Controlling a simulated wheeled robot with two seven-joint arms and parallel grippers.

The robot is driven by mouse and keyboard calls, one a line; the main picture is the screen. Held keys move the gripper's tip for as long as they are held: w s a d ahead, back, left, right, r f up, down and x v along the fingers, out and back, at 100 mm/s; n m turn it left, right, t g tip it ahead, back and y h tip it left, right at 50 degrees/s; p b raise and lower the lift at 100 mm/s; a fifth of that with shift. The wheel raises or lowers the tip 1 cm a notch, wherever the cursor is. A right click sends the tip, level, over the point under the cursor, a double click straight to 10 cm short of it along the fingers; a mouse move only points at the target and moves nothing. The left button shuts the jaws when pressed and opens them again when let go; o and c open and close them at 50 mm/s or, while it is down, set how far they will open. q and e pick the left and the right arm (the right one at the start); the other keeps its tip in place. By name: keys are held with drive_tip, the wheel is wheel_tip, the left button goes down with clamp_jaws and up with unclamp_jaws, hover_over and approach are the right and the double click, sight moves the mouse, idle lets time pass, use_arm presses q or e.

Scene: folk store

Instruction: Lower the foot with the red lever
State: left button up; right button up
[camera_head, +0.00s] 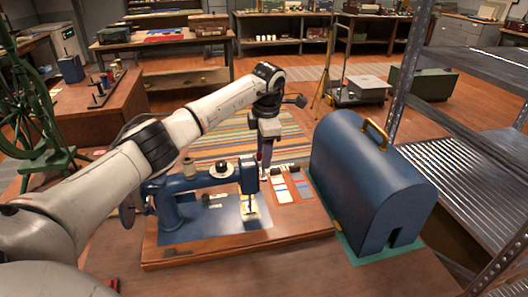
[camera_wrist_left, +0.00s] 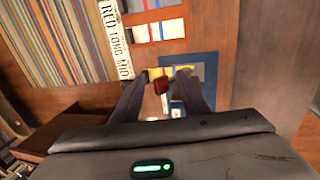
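A blue sewing machine (camera_head: 205,185) stands on a wooden base board (camera_head: 290,235), its head at the right end. My left gripper (camera_head: 265,170) points down just behind and right of that head. In the left wrist view the two dark fingers of the gripper (camera_wrist_left: 163,78) are apart. A small red piece, apparently the red lever (camera_wrist_left: 161,85), shows between them; I cannot tell whether either finger touches it. The foot under the machine head is too small to make out. My right gripper is not in view.
A blue machine case (camera_head: 355,180) with a brass handle stands close on the right. Coloured cards (camera_head: 290,188) lie on the board beside the head and show in the wrist view (camera_wrist_left: 155,30). A metal shelf (camera_head: 470,190) is at far right.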

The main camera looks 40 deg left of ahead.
use_arm(q)
drive_tip(key=shift+a+f, duration=0.1)
drive_tip(key=shift+f, duration=0.05)
drive_tip(key=shift+s+f+p, duration=0.1)
drive_tip(key=shift+p, duration=0.2)
drive_tip(key=shift+p+v, duration=0.3)
drive_tip(key=shift+v, duration=0.7)
drive_tip(key=v, duration=0.6)
idle(0.5)
